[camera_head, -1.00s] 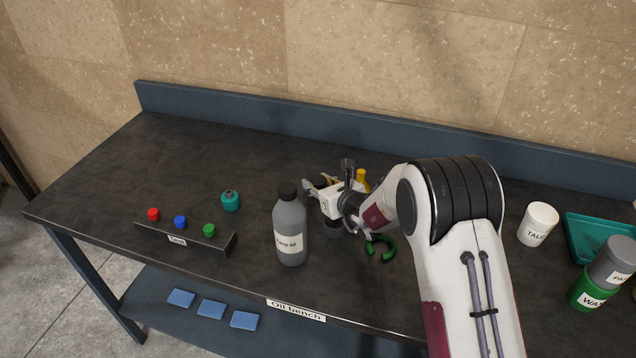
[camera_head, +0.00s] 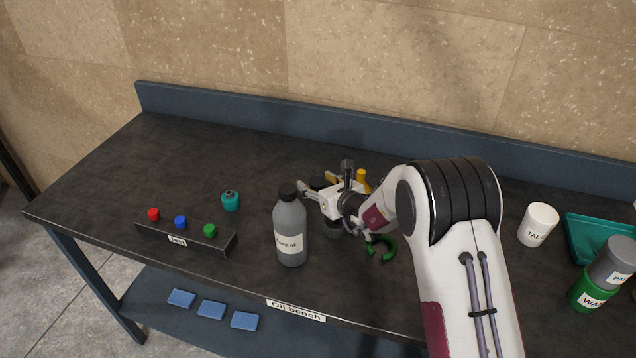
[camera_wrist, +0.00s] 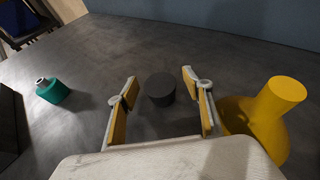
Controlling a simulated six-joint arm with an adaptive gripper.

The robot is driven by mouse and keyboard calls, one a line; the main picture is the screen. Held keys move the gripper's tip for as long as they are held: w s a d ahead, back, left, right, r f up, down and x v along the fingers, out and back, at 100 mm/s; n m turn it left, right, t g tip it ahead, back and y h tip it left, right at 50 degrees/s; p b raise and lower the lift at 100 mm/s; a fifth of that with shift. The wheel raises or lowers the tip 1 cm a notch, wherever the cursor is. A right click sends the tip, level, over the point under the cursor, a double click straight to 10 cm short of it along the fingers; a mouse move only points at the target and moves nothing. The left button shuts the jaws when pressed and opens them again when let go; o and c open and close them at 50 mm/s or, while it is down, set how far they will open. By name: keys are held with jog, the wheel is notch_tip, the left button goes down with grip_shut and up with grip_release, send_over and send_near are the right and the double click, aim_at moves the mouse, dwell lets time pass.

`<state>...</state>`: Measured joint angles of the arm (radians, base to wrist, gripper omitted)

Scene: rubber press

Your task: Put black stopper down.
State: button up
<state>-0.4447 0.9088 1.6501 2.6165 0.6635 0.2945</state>
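The black stopper (camera_wrist: 160,90) is a short dark round plug in the wrist view. It stands upright on the dark bench top, between the two yellow-padded fingers of my gripper (camera_wrist: 159,77). The fingers are spread, with a clear gap on each side of the stopper, so neither touches it. In the head view my gripper (camera_head: 316,182) is low over the bench, behind and right of the grey bottle (camera_head: 290,235); I cannot make out the stopper there.
A yellow funnel-shaped thing (camera_wrist: 262,120) stands close to the right finger. A teal bottle (camera_wrist: 52,91) is at the left. A green open ring (camera_head: 380,248) lies in front of the arm. A rack (camera_head: 190,238) with coloured caps is at the left. The bench's back left is clear.

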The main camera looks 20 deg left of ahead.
jog(key=shift+s+d+f, duration=0.15)
jog(key=shift+s+f, duration=0.1)
jog(key=shift+f, duration=0.25)
jog(key=shift+s+d+f, duration=0.15)
jog(key=shift+s+f, duration=0.05)
jog(key=shift+f, duration=0.3)
jog(key=shift+r+v, duration=0.25)
jog(key=shift+v, duration=1.1)
jog(key=shift+s+d+r, duration=0.65)
jog(key=shift+d+r, duration=0.05)
jog(key=shift+r, duration=0.15)
jog(key=shift+s+d+r, duration=0.65)
jog(key=shift+d+r, duration=0.05)
jog(key=shift+r, duration=0.1)
jog(key=shift+r, duration=0.15)
